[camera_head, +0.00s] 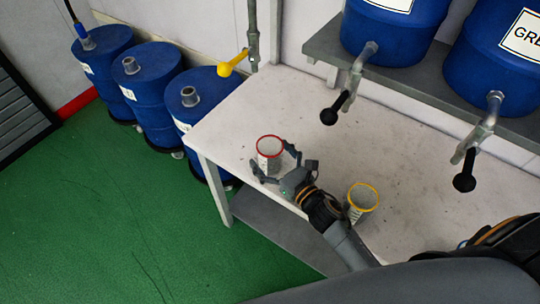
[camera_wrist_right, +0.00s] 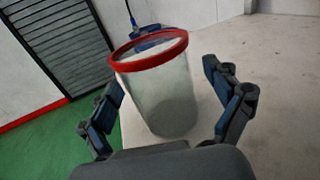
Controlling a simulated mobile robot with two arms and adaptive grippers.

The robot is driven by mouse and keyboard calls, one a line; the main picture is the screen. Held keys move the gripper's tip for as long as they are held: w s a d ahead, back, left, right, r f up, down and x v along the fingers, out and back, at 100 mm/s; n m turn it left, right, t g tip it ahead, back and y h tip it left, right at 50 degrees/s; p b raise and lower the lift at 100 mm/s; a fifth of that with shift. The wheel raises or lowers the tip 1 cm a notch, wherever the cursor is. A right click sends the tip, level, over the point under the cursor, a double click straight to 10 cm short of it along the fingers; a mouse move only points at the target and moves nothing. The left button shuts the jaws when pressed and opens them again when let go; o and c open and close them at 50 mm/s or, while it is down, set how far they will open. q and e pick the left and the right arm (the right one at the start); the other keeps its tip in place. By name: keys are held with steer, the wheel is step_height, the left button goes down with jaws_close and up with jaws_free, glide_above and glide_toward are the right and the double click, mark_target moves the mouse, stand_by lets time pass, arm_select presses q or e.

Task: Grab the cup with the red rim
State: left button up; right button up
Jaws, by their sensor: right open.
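The cup with the red rim (camera_head: 269,152) stands upright on the white table near its front left corner. It is whitish and see-through below the rim. My right gripper (camera_head: 275,164) is open, with one finger on each side of this cup. In the right wrist view, the red-rimmed cup (camera_wrist_right: 160,95) is between the open fingers of my right gripper (camera_wrist_right: 165,105), with a gap showing at the right finger. I cannot tell whether the left finger touches it. My left gripper is not in view.
A cup with a yellow rim (camera_head: 363,197) stands on the table (camera_head: 232,122) beside my right forearm. Black-handled taps (camera_head: 335,108) hang from blue barrels (camera_head: 395,30) on a shelf above the table. A yellow-handled tap (camera_head: 232,64) is behind the cup. Blue drums (camera_head: 150,85) stand at left.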

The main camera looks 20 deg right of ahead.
steer(key=c, duration=1.1)
steer(key=shift+r, duration=0.1)
